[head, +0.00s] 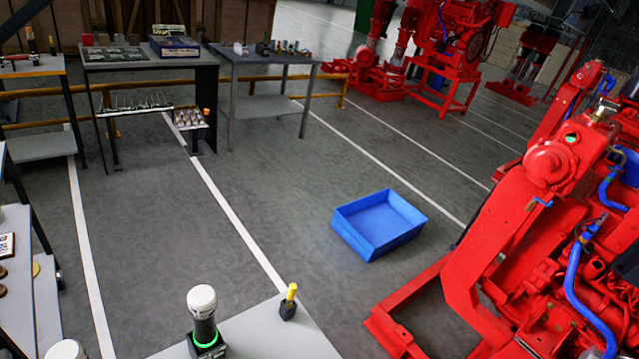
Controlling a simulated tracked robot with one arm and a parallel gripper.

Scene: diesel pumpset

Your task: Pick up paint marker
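I cannot pick out the paint marker for certain. Small upright items stand on the table at the far left; one has a dark body and a reddish top (31,42), and a slim pale one (52,45) stands to its right. They are too small to identify. A small yellow-topped piece with a dark base (289,301) stands upright on the light grey surface at the bottom; I cannot tell whether it is a marker or part of my body. My gripper is not in view.
A blue open bin (378,225) sits empty on the floor. Red pump machinery (540,200) fills the right side. Left and back are worktables (150,62) with parts, and a yellow rail (335,90). The grey floor (270,190) between is clear.

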